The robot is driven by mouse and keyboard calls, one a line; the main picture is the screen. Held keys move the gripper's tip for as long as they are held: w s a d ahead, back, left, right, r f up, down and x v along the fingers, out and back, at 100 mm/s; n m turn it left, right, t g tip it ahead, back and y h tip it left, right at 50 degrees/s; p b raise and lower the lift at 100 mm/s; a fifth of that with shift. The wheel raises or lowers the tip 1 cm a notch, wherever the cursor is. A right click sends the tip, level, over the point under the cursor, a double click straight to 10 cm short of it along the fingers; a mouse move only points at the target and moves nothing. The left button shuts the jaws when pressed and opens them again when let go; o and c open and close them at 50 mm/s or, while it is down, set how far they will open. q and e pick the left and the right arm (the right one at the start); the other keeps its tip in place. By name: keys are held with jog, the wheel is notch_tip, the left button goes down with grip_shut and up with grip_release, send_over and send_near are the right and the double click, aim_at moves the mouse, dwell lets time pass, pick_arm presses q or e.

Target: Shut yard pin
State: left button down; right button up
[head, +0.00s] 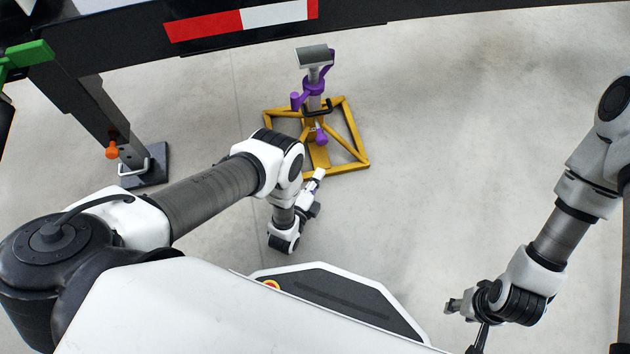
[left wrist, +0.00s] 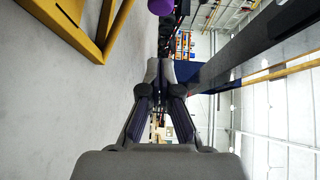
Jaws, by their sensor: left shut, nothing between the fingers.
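A yellow stand with a square base frame (head: 357,150) is on the floor below the trailer beam. Its grey post has purple fittings (head: 313,88) and a flat grey top plate (head: 314,55). A purple knob (head: 321,138) sits low on the stand; I take it for the yard pin's handle. A purple round end also shows at the top of the left wrist view (left wrist: 161,6). My left gripper (head: 318,176) is shut and empty, just in front of the knob and apart from it. My right gripper (head: 452,306) is at lower right, far from the stand; its fingers are too small to read.
The dark trailer beam (head: 270,38) with a red and white strip crosses the top. A trailer leg with an orange knob (head: 112,150) and dark foot (head: 150,168) stands at left. A green handle (head: 28,54) is at upper left. The concrete floor (head: 450,150) right of the stand is clear.

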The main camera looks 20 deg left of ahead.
aim_at(318, 144)
pick_arm(q)
jog(key=w+b, duration=0.1)
jog(key=w, duration=0.2)
jog(key=w+a+b, duration=0.1)
jog(key=w, duration=0.2)
jog(key=w+a+b, duration=0.1)
jog(key=w, duration=0.2)
jog(key=shift+f+b, duration=0.2)
jog(key=shift+b, duration=0.2)
jog(key=shift+a, duration=0.1)
jog(key=w+a+b, duration=0.2)
jog(key=w, duration=0.1)
jog(key=shift+f, duration=0.2)
jog(key=shift+w+a+r, duration=0.1)
jog(key=shift+w+r, duration=0.05)
jog(key=shift+w, duration=0.05)
